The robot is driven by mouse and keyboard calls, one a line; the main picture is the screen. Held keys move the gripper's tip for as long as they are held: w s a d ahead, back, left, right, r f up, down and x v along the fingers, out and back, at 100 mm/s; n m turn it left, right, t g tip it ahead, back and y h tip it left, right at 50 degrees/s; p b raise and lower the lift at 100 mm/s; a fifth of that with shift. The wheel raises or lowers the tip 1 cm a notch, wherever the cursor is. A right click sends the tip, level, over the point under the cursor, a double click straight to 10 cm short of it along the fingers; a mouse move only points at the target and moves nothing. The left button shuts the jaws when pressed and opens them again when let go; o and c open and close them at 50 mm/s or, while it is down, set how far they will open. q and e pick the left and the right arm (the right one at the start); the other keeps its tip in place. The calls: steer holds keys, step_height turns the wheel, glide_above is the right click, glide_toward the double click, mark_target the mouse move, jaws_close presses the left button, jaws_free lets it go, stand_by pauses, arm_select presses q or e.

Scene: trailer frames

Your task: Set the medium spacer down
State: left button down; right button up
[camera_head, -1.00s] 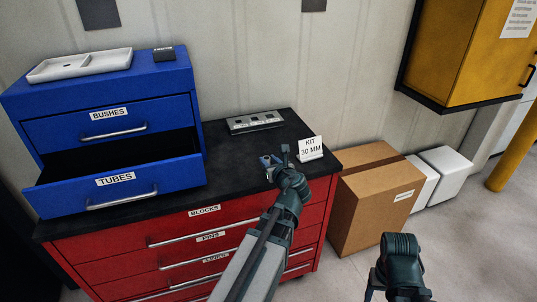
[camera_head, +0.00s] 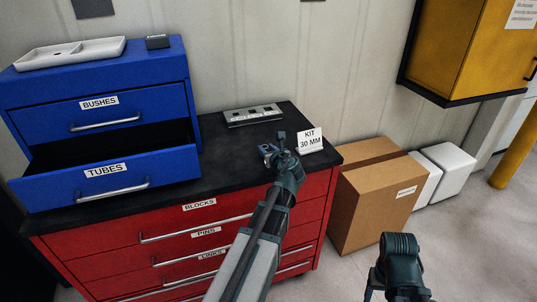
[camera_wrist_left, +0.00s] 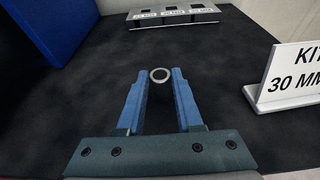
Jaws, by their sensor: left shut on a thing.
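My left gripper (camera_head: 270,148) is over the black top of the red cabinet, left of the KIT 30 MM sign (camera_head: 309,139). In the left wrist view my left gripper (camera_wrist_left: 160,80) is shut on a small light-grey ring, the spacer (camera_wrist_left: 160,75), held between its fingertips. The black top (camera_wrist_left: 90,80) lies below it; I cannot tell whether the spacer touches it. A grey tray with several labelled square recesses (camera_head: 253,115) stands behind the gripper, and also at the top of the wrist view (camera_wrist_left: 172,17). My right gripper (camera_head: 376,283) shows only partly at the bottom.
A blue cabinet (camera_head: 60,82) stands on the left of the top, its TUBES drawer (camera_head: 105,178) pulled out. A white tray (camera_head: 70,54) lies on it. A cardboard box (camera_head: 375,205) stands right of the red cabinet. The black top between drawer and tray is clear.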

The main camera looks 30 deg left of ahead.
arm_select(q)
steer(key=shift+r, duration=0.1)
steer(key=c, duration=1)
jaws_free()
steer(key=shift+f, duration=0.2)
steer(key=o, duration=0.4)
steer(key=shift+o, duration=0.2)
